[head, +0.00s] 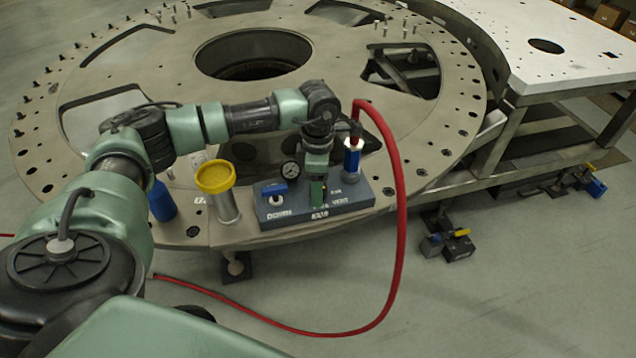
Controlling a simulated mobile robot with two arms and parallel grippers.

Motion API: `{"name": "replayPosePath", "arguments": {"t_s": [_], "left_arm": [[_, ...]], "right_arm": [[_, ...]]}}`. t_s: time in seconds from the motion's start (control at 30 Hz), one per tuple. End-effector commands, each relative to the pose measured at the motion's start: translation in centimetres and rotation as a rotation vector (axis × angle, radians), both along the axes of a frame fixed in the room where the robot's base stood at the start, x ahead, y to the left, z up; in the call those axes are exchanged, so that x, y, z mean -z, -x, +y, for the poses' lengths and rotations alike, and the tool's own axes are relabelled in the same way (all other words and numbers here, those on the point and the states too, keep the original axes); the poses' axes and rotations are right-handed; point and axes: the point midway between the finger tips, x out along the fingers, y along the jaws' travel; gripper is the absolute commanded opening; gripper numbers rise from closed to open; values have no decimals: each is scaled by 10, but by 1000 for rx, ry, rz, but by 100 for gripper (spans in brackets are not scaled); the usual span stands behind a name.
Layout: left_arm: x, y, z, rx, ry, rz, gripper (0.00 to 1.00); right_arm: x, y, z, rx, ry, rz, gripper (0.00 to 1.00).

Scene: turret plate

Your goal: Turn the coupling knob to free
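A grey-blue control block (350,199) sits on the near rim of the large round plate, with white lettering along its front edge. On it are a blue lever (274,189), a round gauge (290,170) and a blue-and-white coupling (351,160) with a red hose (399,200) on top. My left gripper (317,202) points down at the middle of the block, between the lever and the coupling. It covers what lies there, and I cannot make out a separate knob or whether the fingers are closed on one. My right gripper is not in view.
A yellow-topped metal cylinder (216,178) and a blue cylinder (161,201) stand left of the block. The red hose loops over the plate's near edge to the floor. A pale perforated table (500,40) adjoins at the right.

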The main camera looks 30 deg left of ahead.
Motion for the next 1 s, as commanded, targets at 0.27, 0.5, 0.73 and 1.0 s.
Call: {"name": "replayPosePath", "arguments": {"t_s": [0.27,0.5,0.73,1.0], "left_arm": [[0,0,0,0,1,-1,34],[0,0,0,2,1,-1,0],[1,-1,0,49,1,-3,0],[3,-1,0,224,1,-4,0]], "right_arm": [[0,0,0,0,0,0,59],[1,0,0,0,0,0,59],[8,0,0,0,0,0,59],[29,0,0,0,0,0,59]]}}
